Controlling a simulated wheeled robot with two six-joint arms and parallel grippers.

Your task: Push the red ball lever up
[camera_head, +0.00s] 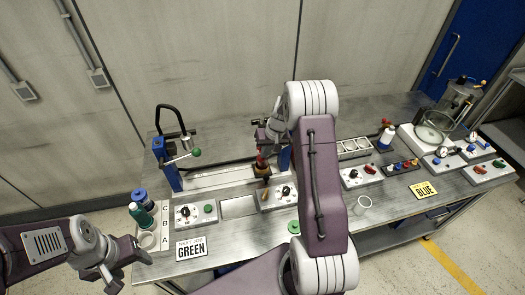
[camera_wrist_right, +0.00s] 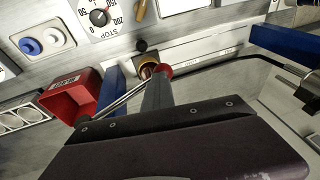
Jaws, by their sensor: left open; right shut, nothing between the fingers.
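The red ball (camera_head: 260,161) of the lever shows in the middle of the head view, just left of a blue post (camera_head: 285,158). In the right wrist view the red ball (camera_wrist_right: 165,70) lies right at the tip of my shut right gripper (camera_wrist_right: 156,90), with a silver rod (camera_wrist_right: 122,98) beside it. I cannot tell if they touch. In the head view my right gripper (camera_head: 261,148) points down just above the ball, holding nothing. My left gripper (camera_head: 112,280) is open and empty at the lower left, far from the lever.
A second lever with a green ball (camera_head: 196,152) stands on a blue post to the left. Control boxes (camera_head: 195,213) with knobs line the bench front. Green and blue spools (camera_head: 140,212) stand at the left end. My right arm covers part of the bench.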

